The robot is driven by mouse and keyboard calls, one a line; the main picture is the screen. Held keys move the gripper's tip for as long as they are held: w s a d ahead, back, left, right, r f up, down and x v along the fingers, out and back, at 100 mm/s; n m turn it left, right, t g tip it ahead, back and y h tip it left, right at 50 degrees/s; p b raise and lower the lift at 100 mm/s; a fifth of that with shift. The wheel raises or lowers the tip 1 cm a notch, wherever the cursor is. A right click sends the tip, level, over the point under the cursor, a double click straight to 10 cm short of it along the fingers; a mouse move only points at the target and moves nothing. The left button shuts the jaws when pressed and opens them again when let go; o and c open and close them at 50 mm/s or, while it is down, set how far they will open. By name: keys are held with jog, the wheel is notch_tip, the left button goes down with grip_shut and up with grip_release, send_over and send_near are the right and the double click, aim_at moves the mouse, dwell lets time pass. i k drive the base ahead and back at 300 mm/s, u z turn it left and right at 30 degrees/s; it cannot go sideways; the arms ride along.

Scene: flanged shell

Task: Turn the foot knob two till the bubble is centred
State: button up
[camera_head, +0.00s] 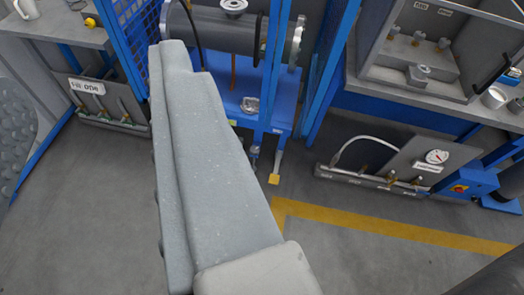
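A grey flanged shell (225,38) lies across a blue stand (283,115) at the top centre. A small round silver fitting (250,105) sits on the stand's blue plate; I cannot tell whether it holds a bubble. Small dark and metal parts show low on the stand, near a yellow pad (274,179) on the floor. I cannot pick out foot knob two or read its label. A large pale grey link of my own arm fills the middle and hides the lower left of the stand. My gripper's fingers are not in view.
A panel signed "one" (86,86) with valves stands at the left, below a bench with a mug (27,9). At the right is a panel with a gauge (437,156) and hose. A grey workbench (440,95) stands above it. Floor inside the yellow line (390,227) is clear.

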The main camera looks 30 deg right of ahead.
aim_at(254, 150)
jog(key=z, duration=0.1)
jog(key=i, duration=1)
jog(key=u, duration=0.1)
